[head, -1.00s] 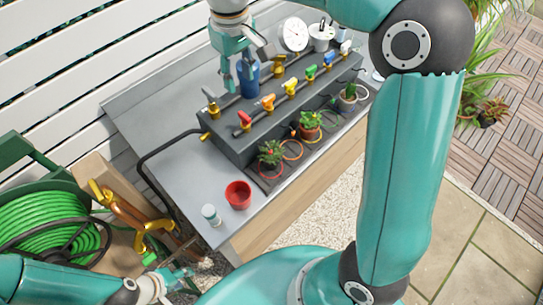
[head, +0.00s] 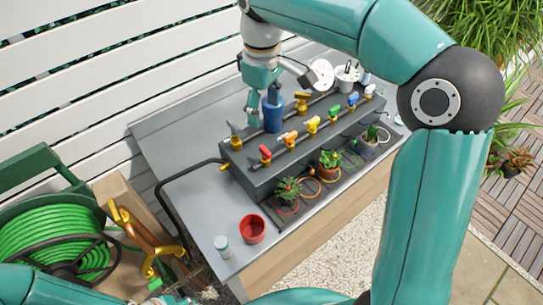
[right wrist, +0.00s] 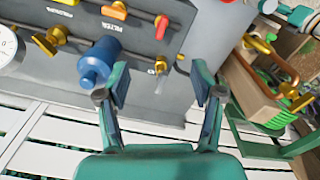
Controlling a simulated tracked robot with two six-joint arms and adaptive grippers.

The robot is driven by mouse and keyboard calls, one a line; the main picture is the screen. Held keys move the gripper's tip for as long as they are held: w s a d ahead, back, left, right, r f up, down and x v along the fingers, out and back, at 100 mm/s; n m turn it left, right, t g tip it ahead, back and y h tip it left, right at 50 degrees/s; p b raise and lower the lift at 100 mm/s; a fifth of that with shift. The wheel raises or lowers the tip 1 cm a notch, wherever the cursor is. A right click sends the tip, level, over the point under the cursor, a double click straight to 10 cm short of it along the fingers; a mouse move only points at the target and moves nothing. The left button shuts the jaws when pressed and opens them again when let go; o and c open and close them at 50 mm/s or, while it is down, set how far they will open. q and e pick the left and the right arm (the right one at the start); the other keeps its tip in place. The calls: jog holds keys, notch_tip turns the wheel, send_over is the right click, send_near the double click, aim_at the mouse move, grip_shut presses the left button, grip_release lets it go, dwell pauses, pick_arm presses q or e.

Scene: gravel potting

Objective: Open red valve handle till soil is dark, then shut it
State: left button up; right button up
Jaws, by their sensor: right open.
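The red valve handle (head: 265,153) sits at the near left end of a row of coloured handles on the grey manifold box (head: 240,162). It also shows at the top of the right wrist view (right wrist: 162,27). My right gripper (head: 264,108) is open and empty, beside the blue filter canister (head: 272,115) behind the handle row, apart from the red handle. In the right wrist view a brass valve (right wrist: 160,66) lies beyond its fingertips (right wrist: 160,92). Potted plants (head: 288,190) stand before the box; soil shade is too small to judge. My left gripper is barely visible at the bottom edge.
A red pot (head: 252,229) and a small white bottle (head: 222,246) stand on clear grey bench top at the front left. A black hose (head: 170,182) bends along the left side. A green hose reel (head: 50,237) stands left of the bench.

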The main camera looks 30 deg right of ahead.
aim_at(265, 149)
notch_tip(265, 149, down, 13)
jog(key=n, duration=1.3)
jog(key=shift+n, duration=0.4)
